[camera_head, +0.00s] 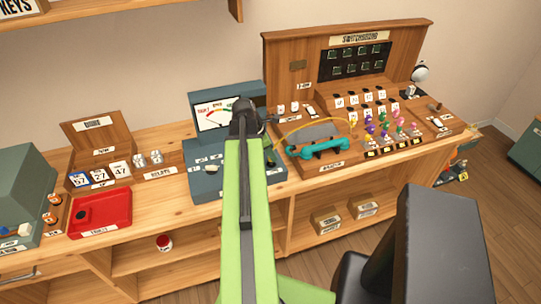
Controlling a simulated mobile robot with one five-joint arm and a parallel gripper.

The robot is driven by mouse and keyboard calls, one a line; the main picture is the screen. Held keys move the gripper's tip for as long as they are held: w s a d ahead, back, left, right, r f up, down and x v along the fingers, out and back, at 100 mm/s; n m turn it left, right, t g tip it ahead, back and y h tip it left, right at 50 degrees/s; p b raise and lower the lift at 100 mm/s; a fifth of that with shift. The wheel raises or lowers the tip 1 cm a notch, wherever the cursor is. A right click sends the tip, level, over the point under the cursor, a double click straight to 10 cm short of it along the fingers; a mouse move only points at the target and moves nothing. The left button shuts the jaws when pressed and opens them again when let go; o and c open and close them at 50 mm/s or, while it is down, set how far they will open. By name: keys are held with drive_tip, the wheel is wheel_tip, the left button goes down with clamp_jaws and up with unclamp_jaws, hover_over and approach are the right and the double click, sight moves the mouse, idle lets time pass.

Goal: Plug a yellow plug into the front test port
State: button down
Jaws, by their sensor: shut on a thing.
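My gripper (246,116) is at the end of my green arm, over the right part of the grey-blue test set (205,186). It is shut on the yellow plug, which is mostly hidden behind the gripper and arm. A yellow cord (302,124) arcs from the gripper's right side to the switchboard's plug rows. The test set has an upright back with a white, coloured-scale meter (214,113) and a low sloping front with small controls. My arm covers the middle of that front, and I cannot make out the front test port or whether the plug touches it.
The wooden switchboard (289,54) stands right, with a teal handset (318,148) and several coloured plugs (385,128) in front. A red tray (101,213), number cards (99,176) and a grey box (22,190) are left. Bare bench top (150,205) lies left of the test set.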

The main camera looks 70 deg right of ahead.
drive_tip(key=shift+f+b, duration=1)
drive_tip(key=shift+f, duration=0.1)
drive_tip(key=c, duration=1.2)
unclamp_jaws()
drive_tip(key=shift+c, duration=0.2)
drive_tip(key=shift+o, duration=0.4)
drive_tip(key=shift+o, duration=0.8)
drive_tip(key=shift+r, duration=0.15)
wheel_tip(320, 180, up, 7)
drive_tip(key=p, duration=0.7)
drive_tip(key=shift+r+p, duration=0.15)
drive_tip(key=shift+p, duration=0.15)
